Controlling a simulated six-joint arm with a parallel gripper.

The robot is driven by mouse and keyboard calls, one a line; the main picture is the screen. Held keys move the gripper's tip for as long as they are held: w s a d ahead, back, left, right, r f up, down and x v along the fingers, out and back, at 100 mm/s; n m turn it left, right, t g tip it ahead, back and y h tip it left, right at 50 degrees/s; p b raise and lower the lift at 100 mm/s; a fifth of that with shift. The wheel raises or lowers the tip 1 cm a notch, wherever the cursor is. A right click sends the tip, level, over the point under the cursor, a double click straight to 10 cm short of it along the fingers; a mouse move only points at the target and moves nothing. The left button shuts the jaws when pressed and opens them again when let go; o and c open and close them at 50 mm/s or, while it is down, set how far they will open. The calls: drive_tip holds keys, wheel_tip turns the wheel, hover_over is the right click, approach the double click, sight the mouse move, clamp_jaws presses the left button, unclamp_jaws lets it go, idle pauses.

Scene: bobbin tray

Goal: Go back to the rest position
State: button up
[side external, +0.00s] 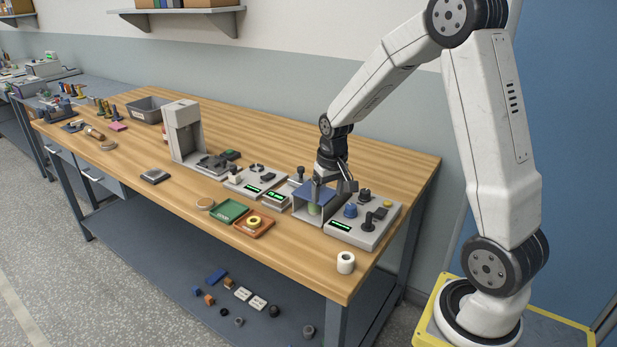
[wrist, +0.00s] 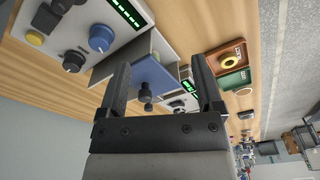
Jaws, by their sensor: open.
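My gripper (side external: 332,188) hangs over the right part of the bench, just above a grey box with a blue top (side external: 312,195). In the wrist view its two fingers (wrist: 160,70) are spread apart with nothing held between them. The blue top (wrist: 158,78) and a small black knob show between and beyond the fingers. A green object (side external: 313,209) sits inside the box's open front. Whether the fingers touch the box I cannot tell.
A control panel (side external: 372,238) with knobs stands right of the box. An orange tray (side external: 268,232) holding a yellow-ringed bobbin and a green tray (side external: 229,212) lie left. A white roll (side external: 346,262) stands near the front edge. The space above the bench looks clear.

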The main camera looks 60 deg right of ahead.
drive_tip(key=s+a+n, duration=0.2)
drive_tip(key=s+a, duration=0.2)
drive_tip(key=a, duration=0.4)
drive_tip(key=s+a+n+t, duration=0.1)
drive_tip(key=s+a+n, duration=0.2)
drive_tip(key=s+a, duration=0.2)
drive_tip(key=shift+s+a+f+t, duration=0.3)
drive_tip(key=shift+a, duration=1.4)
